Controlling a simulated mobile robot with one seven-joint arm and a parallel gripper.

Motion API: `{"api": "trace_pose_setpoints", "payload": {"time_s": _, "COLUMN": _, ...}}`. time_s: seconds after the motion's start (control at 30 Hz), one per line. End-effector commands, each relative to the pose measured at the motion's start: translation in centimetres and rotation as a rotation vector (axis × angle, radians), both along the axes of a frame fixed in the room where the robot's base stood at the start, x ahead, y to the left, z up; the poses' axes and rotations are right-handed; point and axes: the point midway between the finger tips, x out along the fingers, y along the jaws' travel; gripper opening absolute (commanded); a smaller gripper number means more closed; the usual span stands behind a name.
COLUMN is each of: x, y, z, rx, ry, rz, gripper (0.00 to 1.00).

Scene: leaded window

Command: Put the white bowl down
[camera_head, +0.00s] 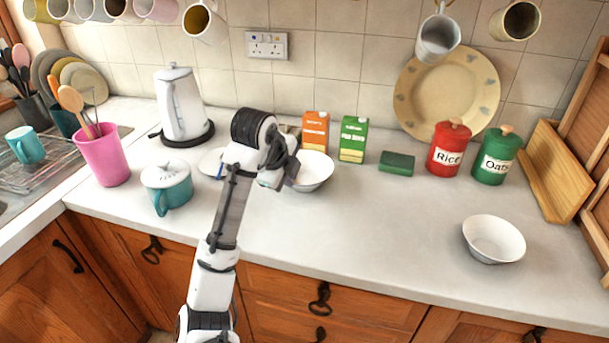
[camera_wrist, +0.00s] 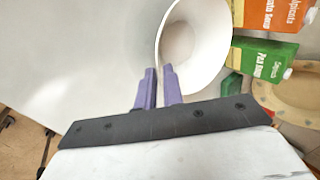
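A white bowl (camera_head: 316,174) is at the middle of the counter, partly hidden behind my gripper (camera_head: 281,177) in the head view. In the wrist view my purple fingers (camera_wrist: 160,88) stand close together with the rim of the white bowl (camera_wrist: 203,45) between them, so my gripper is shut on its near wall. I cannot tell whether the bowl's base touches the counter. A second white bowl (camera_head: 494,240) stands upright and apart at the right front of the counter.
Behind the held bowl stand an orange carton (camera_head: 315,131) and a green carton (camera_head: 353,139). A green sponge (camera_head: 396,163) lies to the right. The counter's middle front (camera_head: 370,230) is clear.

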Motion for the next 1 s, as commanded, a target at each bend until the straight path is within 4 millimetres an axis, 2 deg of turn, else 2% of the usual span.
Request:
{"api": "trace_pose_setpoints", "payload": {"time_s": 0.17, "x": 0.7, "y": -0.4, "z": -1.0, "rx": -0.001, "ry": 0.004, "rz": 0.000, "gripper": 0.09}}
{"api": "trace_pose_setpoints", "payload": {"time_s": 0.47, "x": 2.5, "y": -1.4, "z": -4.4, "rx": 0.000, "ry": 0.001, "rz": 0.001, "gripper": 0.09}}
{"api": "trace_pose_setpoints", "payload": {"time_s": 0.7, "x": 2.6, "y": -1.5, "z": -4.6, "rx": 0.000, "ry": -0.001, "rz": 0.000, "gripper": 0.09}}
{"api": "trace_pose_setpoints", "payload": {"time_s": 0.8, "x": 2.6, "y": -1.5, "z": -4.6, "rx": 0.000, "ry": -0.001, "rz": 0.000, "gripper": 0.00}}
{"api": "trace_pose_setpoints", "payload": {"time_s": 1.0, "x": 2.6, "y": -1.5, "z": -4.6, "rx": 0.000, "ry": -0.001, "rz": 0.000, "gripper": 0.00}}
